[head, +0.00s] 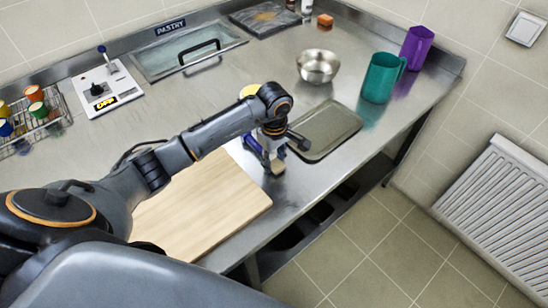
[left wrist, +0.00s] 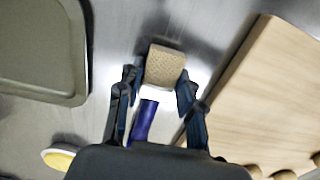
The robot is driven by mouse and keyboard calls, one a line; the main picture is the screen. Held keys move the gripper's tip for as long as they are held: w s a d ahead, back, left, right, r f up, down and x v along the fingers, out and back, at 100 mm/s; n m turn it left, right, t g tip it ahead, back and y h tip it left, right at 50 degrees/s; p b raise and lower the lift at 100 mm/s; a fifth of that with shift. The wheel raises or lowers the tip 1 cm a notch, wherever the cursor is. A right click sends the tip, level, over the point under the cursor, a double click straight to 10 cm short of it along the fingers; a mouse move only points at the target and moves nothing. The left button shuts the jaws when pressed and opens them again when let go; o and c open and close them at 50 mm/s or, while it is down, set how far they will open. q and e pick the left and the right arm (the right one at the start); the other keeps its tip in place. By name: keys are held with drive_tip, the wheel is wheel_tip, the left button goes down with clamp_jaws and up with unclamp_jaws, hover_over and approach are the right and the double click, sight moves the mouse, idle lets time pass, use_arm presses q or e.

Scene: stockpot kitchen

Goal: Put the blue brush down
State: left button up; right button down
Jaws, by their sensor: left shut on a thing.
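My left gripper (head: 272,150) is shut on the blue brush, over the strip of steel counter between the cutting board and the shallow tray. The brush's tan bristle block (head: 277,167) shows below the fingers in the head view. In the left wrist view the brush's blue handle (left wrist: 144,120) lies between the fingers of the left gripper (left wrist: 157,86), and the bristle block sits at the fingertips. Part of the brush is hidden by the gripper. I cannot tell whether the brush touches the counter. My right gripper is not in view.
The wooden cutting board (head: 205,205) lies left of the gripper and the shallow tray (head: 330,128) right of it. A steel bowl (head: 318,66), a green jug (head: 381,78) and a purple jug (head: 416,47) stand farther back. A yellow round thing (left wrist: 59,158) lies near the tray.

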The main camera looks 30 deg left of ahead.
use_arm(q)
drive_tip(key=shift+f, duration=0.2)
drive_tip(key=o, duration=1.1)
drive_tip(key=shift+o, duration=0.2)
drive_tip(key=shift+r, duration=0.1)
drive_tip(key=shift+r, duration=0.1)
wheel_tip(320, 180, up, 12)
drive_tip(key=b, duration=0.3)
drive_tip(key=shift+b, duration=0.35)
